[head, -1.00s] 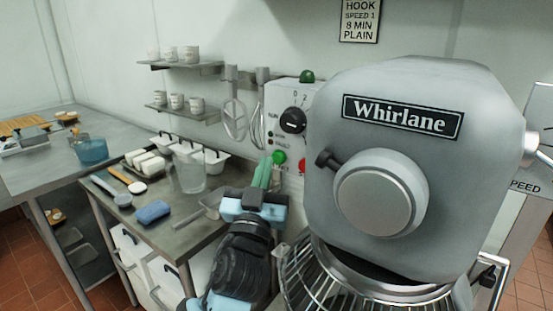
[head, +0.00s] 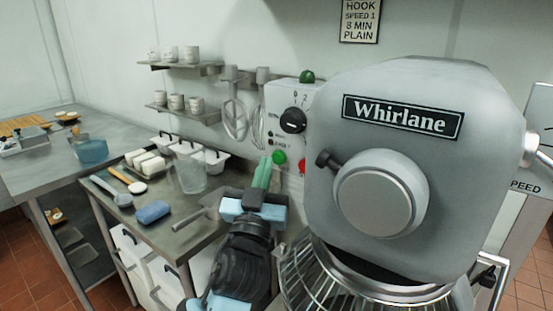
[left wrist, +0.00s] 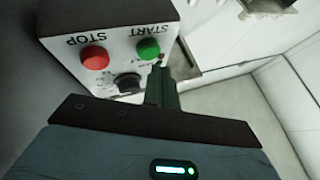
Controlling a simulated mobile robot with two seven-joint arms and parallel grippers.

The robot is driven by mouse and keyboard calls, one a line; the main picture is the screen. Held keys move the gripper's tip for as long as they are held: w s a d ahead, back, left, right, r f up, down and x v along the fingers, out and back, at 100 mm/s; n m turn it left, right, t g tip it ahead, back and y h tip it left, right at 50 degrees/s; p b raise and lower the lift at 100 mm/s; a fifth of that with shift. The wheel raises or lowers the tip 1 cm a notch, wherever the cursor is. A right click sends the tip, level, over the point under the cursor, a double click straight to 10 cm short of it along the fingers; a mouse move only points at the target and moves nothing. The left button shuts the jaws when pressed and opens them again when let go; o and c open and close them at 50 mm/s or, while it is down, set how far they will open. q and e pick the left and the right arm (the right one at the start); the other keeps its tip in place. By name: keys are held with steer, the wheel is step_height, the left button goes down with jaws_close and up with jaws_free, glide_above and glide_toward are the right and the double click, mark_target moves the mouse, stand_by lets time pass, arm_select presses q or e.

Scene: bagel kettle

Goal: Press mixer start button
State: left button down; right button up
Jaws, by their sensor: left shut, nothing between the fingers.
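The grey Whirlane mixer (head: 390,190) fills the right of the head view. Its pale control box (head: 285,105) stands just left of the mixer head, with a dark dial (head: 292,121). The green start button (head: 279,157) is low on the box, and the red stop button (head: 302,166) is beside it. My left gripper (head: 263,168) is shut and empty, its green fingers just left of the start button. In the left wrist view the fingertips (left wrist: 160,72) are close to the green START button (left wrist: 148,49); I cannot tell whether they touch. The red STOP button (left wrist: 94,57) is further left.
A steel table (head: 185,240) left of my arm holds a blue sponge (head: 153,212), a clear jug (head: 189,172) and white tubs. The wire bowl guard (head: 325,275) sits close right of my left arm.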

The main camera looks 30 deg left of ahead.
arm_select(q)
steer(key=shift+w, duration=0.15)
stand_by(0.6)
steer(key=shift+w, duration=0.3)
